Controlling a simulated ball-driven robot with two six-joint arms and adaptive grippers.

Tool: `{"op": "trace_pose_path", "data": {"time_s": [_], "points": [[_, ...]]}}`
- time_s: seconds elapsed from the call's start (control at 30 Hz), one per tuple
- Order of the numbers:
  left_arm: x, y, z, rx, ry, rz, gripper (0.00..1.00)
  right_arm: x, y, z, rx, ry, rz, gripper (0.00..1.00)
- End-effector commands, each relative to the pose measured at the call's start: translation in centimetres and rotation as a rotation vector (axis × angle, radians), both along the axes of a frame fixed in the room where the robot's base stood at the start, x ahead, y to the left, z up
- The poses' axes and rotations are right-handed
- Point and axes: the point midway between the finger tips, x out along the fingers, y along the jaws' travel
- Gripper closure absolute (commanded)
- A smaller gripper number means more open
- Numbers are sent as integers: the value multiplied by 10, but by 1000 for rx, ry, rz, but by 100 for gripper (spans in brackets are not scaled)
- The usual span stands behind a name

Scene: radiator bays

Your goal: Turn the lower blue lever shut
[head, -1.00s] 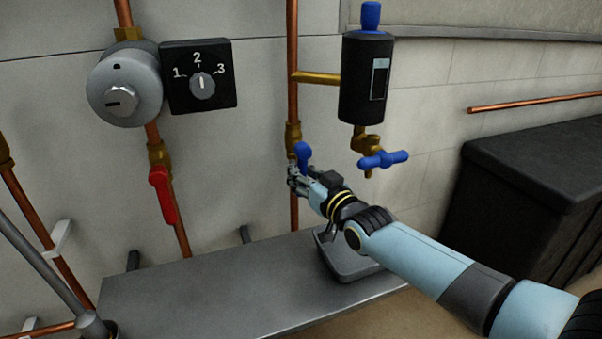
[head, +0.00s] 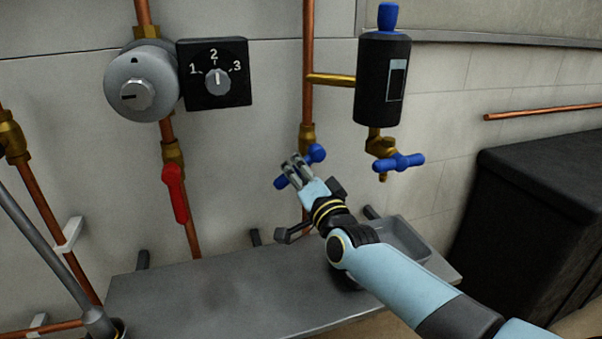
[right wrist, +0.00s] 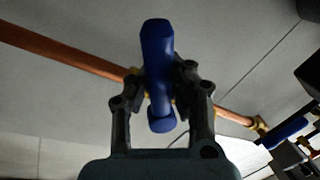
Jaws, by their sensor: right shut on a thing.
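A blue lever (head: 314,153) sits on the brass valve (head: 307,134) of the middle vertical copper pipe. It lies slanted across the pipe, from upper right to lower left. My right gripper (head: 295,168) is shut on this lever and hides its middle. In the right wrist view the blue lever (right wrist: 157,55) stands between the two fingers, with the copper pipe (right wrist: 60,52) crossing behind it. My left gripper is not in view.
A black cylinder (head: 381,80) with a blue knob and a blue tap handle (head: 400,161) is close on the right. A red lever (head: 175,190) hangs at left. Below are a grey shelf (head: 200,300) and tray (head: 405,238). A black box (head: 540,200) stands at right.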

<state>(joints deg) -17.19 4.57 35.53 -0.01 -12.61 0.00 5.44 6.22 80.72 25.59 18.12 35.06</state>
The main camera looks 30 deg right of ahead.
Motion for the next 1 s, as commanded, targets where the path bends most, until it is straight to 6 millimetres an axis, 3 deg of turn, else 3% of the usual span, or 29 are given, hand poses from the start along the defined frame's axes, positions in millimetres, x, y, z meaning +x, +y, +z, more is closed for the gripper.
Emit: {"op": "trace_pose_path", "data": {"time_s": [0.03,0.5,1.0], "points": [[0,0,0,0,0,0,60,-3,2,-6,48,3,0,100],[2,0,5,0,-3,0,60,-1,9,13,436,-89,-3,100],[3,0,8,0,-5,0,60,-1,10,21,610,-130,-2,100]]}}
